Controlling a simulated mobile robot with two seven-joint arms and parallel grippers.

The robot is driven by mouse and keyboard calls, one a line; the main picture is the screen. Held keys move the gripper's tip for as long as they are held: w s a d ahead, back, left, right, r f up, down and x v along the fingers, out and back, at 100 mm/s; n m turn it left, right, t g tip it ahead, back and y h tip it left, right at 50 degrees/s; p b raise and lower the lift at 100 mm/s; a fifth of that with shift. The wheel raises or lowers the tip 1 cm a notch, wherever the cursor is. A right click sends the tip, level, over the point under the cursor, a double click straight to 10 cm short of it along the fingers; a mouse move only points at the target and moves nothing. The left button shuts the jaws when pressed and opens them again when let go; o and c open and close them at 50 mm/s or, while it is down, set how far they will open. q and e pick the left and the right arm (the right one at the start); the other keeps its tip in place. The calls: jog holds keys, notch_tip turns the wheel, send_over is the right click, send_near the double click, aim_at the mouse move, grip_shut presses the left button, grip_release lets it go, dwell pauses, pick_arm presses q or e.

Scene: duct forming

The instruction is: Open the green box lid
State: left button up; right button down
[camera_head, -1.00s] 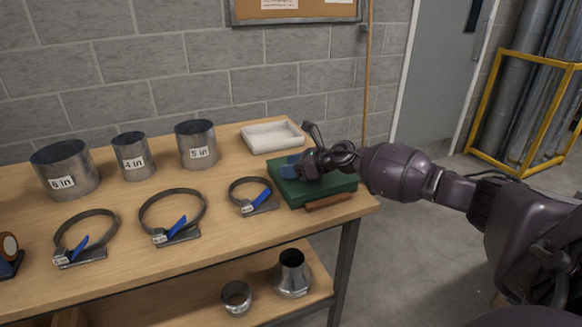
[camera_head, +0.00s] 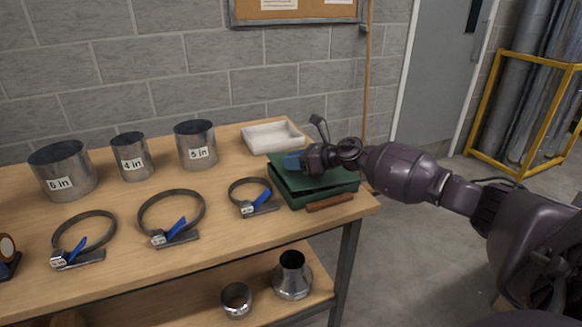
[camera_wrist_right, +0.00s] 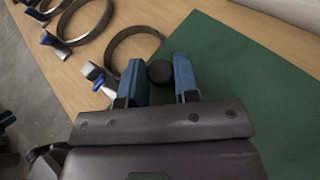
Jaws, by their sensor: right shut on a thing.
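The green box (camera_head: 322,199) stands at the right end of the table. Its flat green lid (camera_head: 285,178) sits tilted on it, with a dark gap between lid and box at the front. My right gripper (camera_head: 293,162) is over the lid's left part. In the right wrist view, the blue fingers of my right gripper (camera_wrist_right: 161,80) are shut on a round black knob (camera_wrist_right: 159,72) on the green lid (camera_wrist_right: 235,90). My left gripper is not in view.
A white tray (camera_head: 252,142) stands behind the box. A brown bar (camera_head: 329,203) lies at the box's front. A ring clamp with a blue lever (camera_head: 262,199) is close on the left. More clamps and labelled metal cylinders (camera_head: 196,146) stand farther left on the wooden table (camera_head: 110,277).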

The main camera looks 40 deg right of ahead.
jog(key=d+r+y, duration=0.1)
jog(key=d+r+m+t+b, duration=0.1)
jog(key=r, duration=0.1)
jog(key=d+r+m+t+y, duration=0.1)
jog(key=r, duration=0.1)
jog(key=shift+s+d+r+y, duration=0.15)
jog(key=shift+s+r+y, duration=0.05)
jog(key=shift+s+y, duration=0.15)
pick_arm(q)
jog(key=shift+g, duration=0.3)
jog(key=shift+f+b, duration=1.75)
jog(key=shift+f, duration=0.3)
pick_arm(e)
jog(key=s+d+r+m+t+h, duration=0.1)
jog(key=d+m+t+h, duration=0.1)
jog(key=d+m+t, duration=0.2)
jog(key=s+d+r+m+t+h, duration=0.2)
jog(key=d+m+t, duration=0.2)
jog(key=d+m, duration=0.4)
jog(key=s+d+r+m+t+h, duration=0.1)
jog(key=d+r+m+t+h, duration=0.1)
jog(key=d+m+t, duration=0.2)
jog(key=shift+s+d+m+t+h, duration=0.4)
jog(key=shift+d+m, duration=0.8)
jog(key=shift+d, duration=0.55)
jog(key=shift+r, duration=0.1)
